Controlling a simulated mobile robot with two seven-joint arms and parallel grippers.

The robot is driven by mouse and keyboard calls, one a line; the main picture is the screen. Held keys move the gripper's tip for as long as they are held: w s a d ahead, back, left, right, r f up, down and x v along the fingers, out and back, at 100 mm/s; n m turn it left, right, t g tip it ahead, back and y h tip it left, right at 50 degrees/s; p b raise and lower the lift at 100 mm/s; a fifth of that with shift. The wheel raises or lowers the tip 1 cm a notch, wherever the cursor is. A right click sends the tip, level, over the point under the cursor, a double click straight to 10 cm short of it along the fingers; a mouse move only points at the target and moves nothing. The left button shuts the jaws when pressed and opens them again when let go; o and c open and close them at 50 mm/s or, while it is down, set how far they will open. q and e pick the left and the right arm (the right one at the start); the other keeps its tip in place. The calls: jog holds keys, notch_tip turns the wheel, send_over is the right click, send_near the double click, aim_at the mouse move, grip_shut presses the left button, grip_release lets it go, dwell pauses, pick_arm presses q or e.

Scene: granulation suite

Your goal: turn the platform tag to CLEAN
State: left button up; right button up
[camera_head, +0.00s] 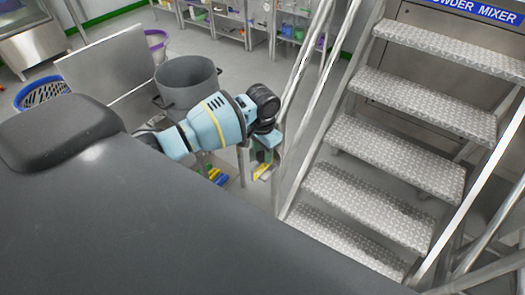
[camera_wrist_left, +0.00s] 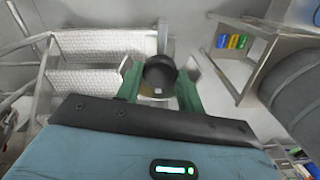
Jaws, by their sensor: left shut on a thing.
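My left gripper (camera_head: 262,158) is at the foot of the metal stair's handrail in the head view. In the left wrist view its two green fingers (camera_wrist_left: 160,88) are on either side of a dark round piece (camera_wrist_left: 160,72) and shut on it. A small yellow and white piece (camera_head: 264,173), which looks like the platform tag, shows just below the gripper in the head view. Its wording cannot be read, and the gripper partly hides it. My right gripper is not in view.
The metal stair (camera_head: 384,140) rises on the right, with handrails close to my left gripper. A grey drum (camera_head: 186,82) stands behind my left arm. A low stand with coloured bins (camera_wrist_left: 233,42) shows in the wrist view. A blue basket (camera_head: 40,95) is at far left.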

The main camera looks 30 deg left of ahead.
pick_arm(q)
jog(key=n, duration=1.2)
jog(key=shift+n, duration=0.3)
dwell(0.4)
jog(key=o, duration=1)
jog(key=shift+r, duration=3.95)
